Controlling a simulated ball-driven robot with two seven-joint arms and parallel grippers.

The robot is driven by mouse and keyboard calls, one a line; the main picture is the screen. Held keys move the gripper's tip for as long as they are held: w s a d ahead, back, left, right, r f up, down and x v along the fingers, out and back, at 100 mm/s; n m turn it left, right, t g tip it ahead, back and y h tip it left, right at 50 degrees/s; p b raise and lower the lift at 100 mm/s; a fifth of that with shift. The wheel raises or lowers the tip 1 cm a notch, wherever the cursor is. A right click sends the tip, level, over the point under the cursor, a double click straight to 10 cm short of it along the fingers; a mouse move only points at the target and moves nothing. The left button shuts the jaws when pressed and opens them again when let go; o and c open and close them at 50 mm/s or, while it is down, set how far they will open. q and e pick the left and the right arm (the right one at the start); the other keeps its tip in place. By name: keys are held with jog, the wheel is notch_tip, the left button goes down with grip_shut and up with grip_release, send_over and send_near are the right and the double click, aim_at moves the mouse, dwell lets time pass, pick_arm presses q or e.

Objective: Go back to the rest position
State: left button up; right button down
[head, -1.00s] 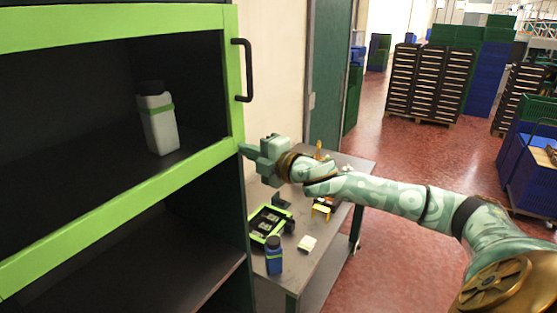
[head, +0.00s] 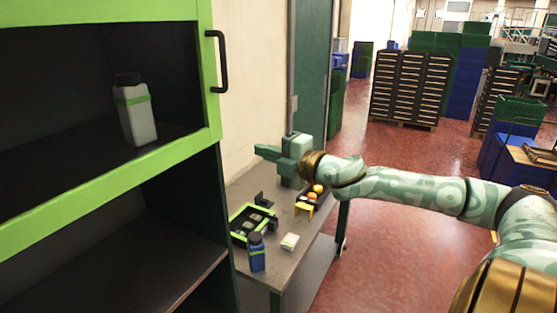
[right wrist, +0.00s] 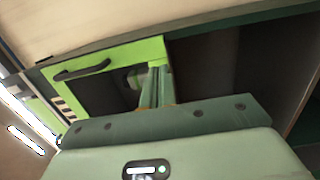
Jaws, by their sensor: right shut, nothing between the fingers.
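My right gripper (head: 262,151) is shut and empty in the head view. It points left in the air above the far part of the grey table, to the right of the cabinet. My patterned green right arm reaches it from the right edge. In the right wrist view my shut fingers (right wrist: 155,88) point towards the green-framed cabinet opening (right wrist: 120,60). My left gripper is not in view.
A white bottle (head: 137,118) with a green band stands inside the cabinet (head: 213,75). The table (head: 277,268) holds a green-edged tray (head: 236,239), a blue bottle (head: 257,258), a small white box (head: 290,242) and a yellow item (head: 303,208). Red floor lies to the right.

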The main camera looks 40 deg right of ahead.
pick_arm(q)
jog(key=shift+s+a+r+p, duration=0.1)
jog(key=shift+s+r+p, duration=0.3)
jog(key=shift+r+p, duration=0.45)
pick_arm(e)
jog(key=v, duration=0.2)
jog(key=shift+s+d, duration=0.25)
jog(key=shift+s, duration=0.05)
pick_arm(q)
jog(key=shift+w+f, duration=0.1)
